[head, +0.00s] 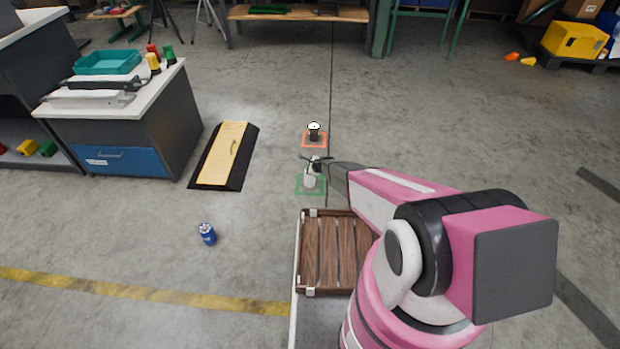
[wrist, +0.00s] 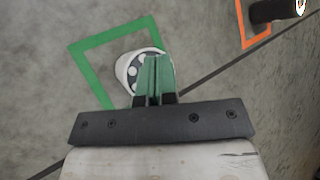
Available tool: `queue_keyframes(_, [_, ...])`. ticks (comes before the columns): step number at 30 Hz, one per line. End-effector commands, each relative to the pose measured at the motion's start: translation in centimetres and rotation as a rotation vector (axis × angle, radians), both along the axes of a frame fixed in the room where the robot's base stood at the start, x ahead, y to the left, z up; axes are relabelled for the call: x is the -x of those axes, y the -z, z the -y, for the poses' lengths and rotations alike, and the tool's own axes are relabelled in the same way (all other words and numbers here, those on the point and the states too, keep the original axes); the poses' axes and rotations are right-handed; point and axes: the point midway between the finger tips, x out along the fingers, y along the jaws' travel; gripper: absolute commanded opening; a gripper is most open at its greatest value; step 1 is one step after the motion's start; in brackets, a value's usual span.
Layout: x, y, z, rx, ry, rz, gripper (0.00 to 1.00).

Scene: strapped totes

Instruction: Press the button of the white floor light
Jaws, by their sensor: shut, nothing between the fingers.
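The white floor light (head: 309,180) stands upright on the floor inside a green square outline. It also shows in the wrist view (wrist: 127,62), with a dark top face carrying several white dots. My gripper (wrist: 156,62) is shut and empty, its green fingers together. In the wrist view the fingertips overlap the right part of the light's top and hide some of it. In the head view my gripper (head: 315,164) is at the light's top. I cannot tell whether the tips touch it, and no separate button can be made out.
A slatted wooden crate (head: 312,250) is in front, beside my arm. A blue can (head: 207,234) and a black-edged yellow board (head: 222,155) lie left.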

Motion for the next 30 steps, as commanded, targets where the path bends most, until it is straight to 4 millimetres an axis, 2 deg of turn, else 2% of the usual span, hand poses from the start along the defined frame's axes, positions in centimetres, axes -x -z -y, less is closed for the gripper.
queue_keyframes(14, [-0.01, 0.67, 0.01, -0.001, 0.001, 0.000, 0.00])
queue_keyframes(30, [0.01, -0.24, 0.00, 0.000, 0.000, 0.000, 0.00])
